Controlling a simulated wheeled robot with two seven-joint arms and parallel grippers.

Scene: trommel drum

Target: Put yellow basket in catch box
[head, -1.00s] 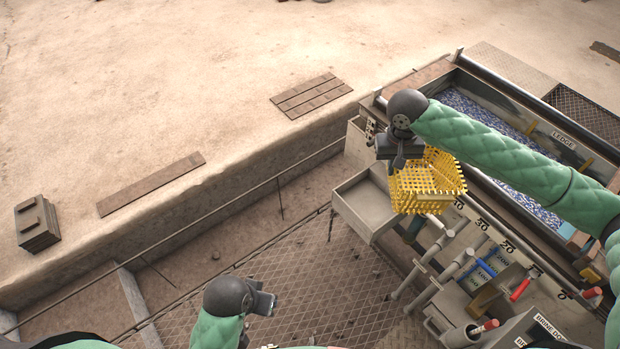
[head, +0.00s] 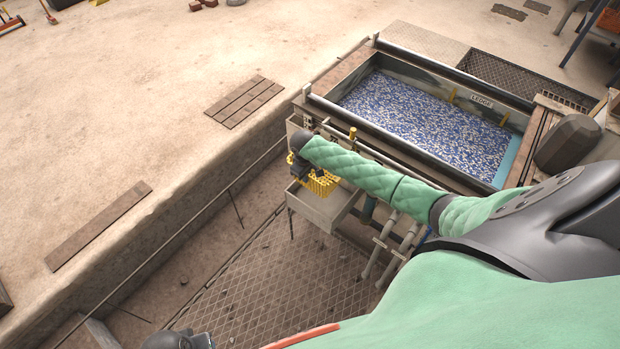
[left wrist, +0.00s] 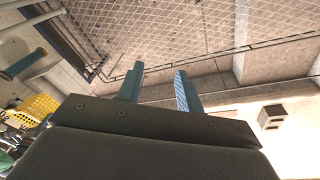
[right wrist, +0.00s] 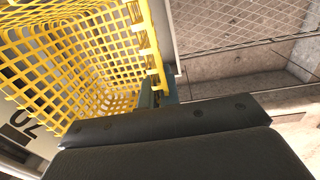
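The yellow basket (head: 322,184) is an open mesh basket. In the head view it overlaps the open top of the grey catch box (head: 309,211). I cannot tell whether it hangs above the box or touches its floor. My right gripper (head: 305,174) is at the basket's left side. In the right wrist view the basket (right wrist: 85,75) fills the left, with its rim between the fingers (right wrist: 156,95), which look closed on it. My left gripper (left wrist: 158,88) is open and empty, away from the basket; the basket (left wrist: 38,108) shows at that view's left edge.
A long trough (head: 345,135) with blue and white material lies behind the catch box. Grey pipes (head: 385,243) stand to its right. A mesh floor (head: 270,270) and a thin rail (head: 205,207) lie to its left. My right arm hides much of the right side.

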